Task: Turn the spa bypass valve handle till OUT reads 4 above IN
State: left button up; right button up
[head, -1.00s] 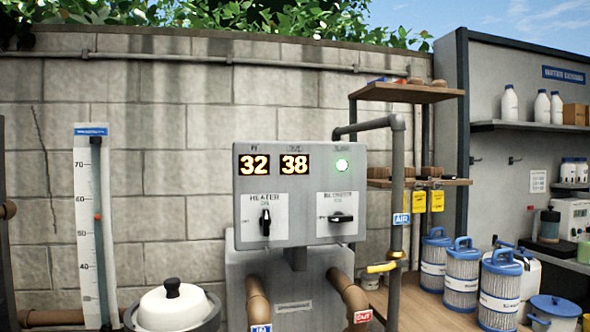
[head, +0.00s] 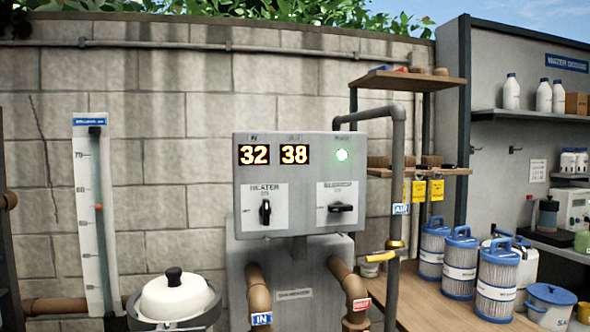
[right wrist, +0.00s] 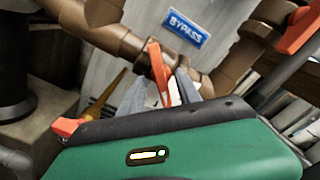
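The grey heater panel (head: 299,210) has two lit displays: the left display (head: 254,155) reads 32 and the right display (head: 294,155) reads 38. A blue IN tag (head: 261,319) is on the left pipe and a red OUT tag (head: 361,304) on the right pipe. In the right wrist view, the orange valve handle (right wrist: 157,68) stands just below the blue BYPASS label (right wrist: 188,28). My right gripper (right wrist: 162,80) has its grey fingers apart, one on each side of the handle; contact is unclear. Neither gripper shows in the head view.
Brown pipes (right wrist: 115,40) surround the handle closely. Another orange part (right wrist: 300,30) is at the right edge of the wrist view. A lidded pot (head: 174,298) stands left of the heater; blue-capped filters (head: 460,258) stand on the bench to the right.

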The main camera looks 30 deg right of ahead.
jog(key=p+v, duration=0.1)
jog(key=v, duration=0.6)
jog(key=shift+p, duration=0.35)
